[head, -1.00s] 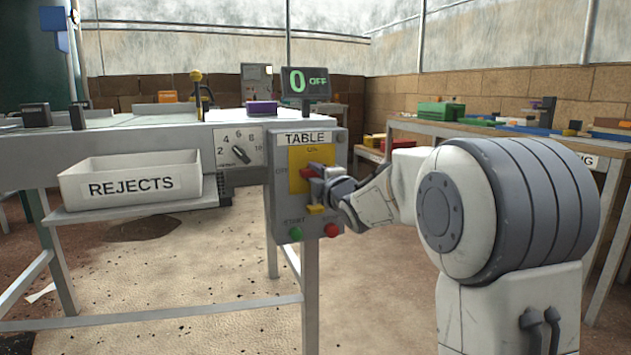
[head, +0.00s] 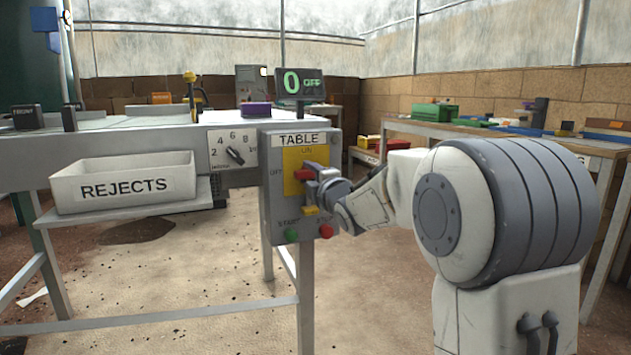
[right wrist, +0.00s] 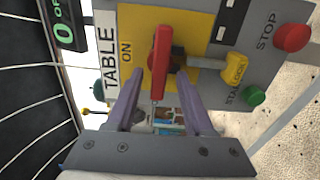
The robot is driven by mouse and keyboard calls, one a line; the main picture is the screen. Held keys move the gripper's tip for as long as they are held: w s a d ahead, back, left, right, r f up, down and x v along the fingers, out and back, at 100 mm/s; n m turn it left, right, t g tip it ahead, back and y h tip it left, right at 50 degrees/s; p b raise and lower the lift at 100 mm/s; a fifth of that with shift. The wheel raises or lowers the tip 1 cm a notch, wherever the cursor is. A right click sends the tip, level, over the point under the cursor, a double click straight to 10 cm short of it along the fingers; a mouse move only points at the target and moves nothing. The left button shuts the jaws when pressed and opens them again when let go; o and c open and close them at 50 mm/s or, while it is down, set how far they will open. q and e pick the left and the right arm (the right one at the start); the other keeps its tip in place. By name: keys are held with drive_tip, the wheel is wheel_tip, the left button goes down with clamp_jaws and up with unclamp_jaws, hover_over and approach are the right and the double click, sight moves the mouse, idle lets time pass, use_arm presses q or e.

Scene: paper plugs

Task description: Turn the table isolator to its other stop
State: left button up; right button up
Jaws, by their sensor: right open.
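The table isolator is a red handle (head: 303,174) on a yellow plate (head: 292,160) on the grey TABLE box (head: 270,215). The handle lies crosswise, on the OFF-label side, not pointing up to ON. In the right wrist view the red handle (right wrist: 160,62) runs between the two fingers of my right gripper (right wrist: 160,85). They are open, with a visible gap on each side of the handle. In the head view my right gripper (head: 320,182) is close in front of the box and partly hides the handle. My left gripper is not in view.
A yellow piece (right wrist: 222,68) juts out below the handle, near the green START button (right wrist: 256,96) and red STOP button (right wrist: 291,38). The display (head: 300,83) reads 0 OFF. A REJECTS bin (head: 75,190) and a dial (head: 233,150) are left of the box.

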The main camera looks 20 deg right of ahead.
drive_tip(key=s+p, duration=0.2)
drive_tip(key=s, duration=0.8)
drive_tip(key=shift+d, duration=0.15)
